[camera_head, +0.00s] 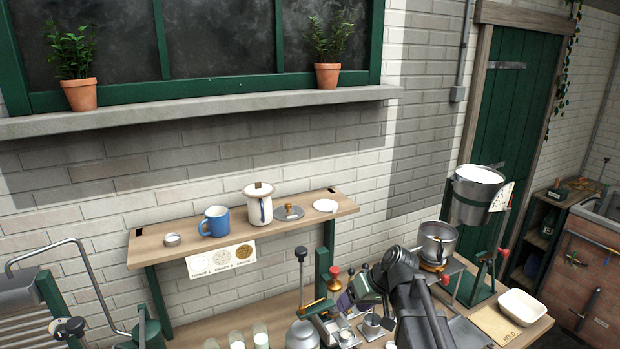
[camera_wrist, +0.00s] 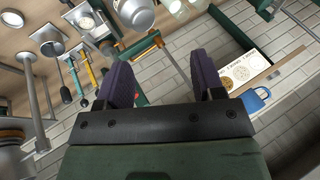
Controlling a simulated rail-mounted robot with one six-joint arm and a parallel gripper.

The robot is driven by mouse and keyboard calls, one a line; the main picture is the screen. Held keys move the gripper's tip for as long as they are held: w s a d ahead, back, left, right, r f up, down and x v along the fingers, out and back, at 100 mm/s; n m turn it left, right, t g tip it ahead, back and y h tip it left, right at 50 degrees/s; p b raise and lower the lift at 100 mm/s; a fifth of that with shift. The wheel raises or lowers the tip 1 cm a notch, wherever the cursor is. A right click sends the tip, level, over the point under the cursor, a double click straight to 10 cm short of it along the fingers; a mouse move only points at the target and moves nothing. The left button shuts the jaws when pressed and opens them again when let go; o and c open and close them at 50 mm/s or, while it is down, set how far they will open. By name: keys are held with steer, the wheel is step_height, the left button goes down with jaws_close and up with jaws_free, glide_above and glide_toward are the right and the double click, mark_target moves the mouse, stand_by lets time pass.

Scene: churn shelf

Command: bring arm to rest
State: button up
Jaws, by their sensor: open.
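My gripper (camera_wrist: 166,84) shows in the wrist view with its two purple finger pads apart and nothing between them. In the head view my gripper (camera_head: 352,297) is small and partly hidden among tools above the workbench (camera_head: 203,329). My arm reaches in from the lower right there. The wrist view appears tilted, with the wall and bench gear beyond the fingers.
A wall shelf (camera_head: 155,246) holds a blue mug (camera_head: 215,222), a white lidded pot (camera_head: 257,208) and a small white dish (camera_head: 325,205). A metal bucket (camera_head: 474,198) stands at right. A cream tray (camera_head: 521,307) lies on the bench. Several tools crowd the bench around my gripper.

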steer(key=s+d+f+m+h+b, duration=0.2)
steer(key=s+f+h+b, duration=0.1)
steer(key=s+f+b, duration=0.3)
steer(key=s+d+f+m+g+h+b, duration=0.1)
steer(key=s+d+f+m+h+b, duration=0.1)
steer(key=s+f+b, duration=0.5)
step_height(320, 180, down, 6)
steer(key=s+h, duration=0.1)
steer(key=s, duration=0.1)
steer(key=shift+s+d+f+g, duration=0.2)
steer(key=shift+s+d+g, duration=0.05)
steer(key=shift+s+g, duration=0.1)
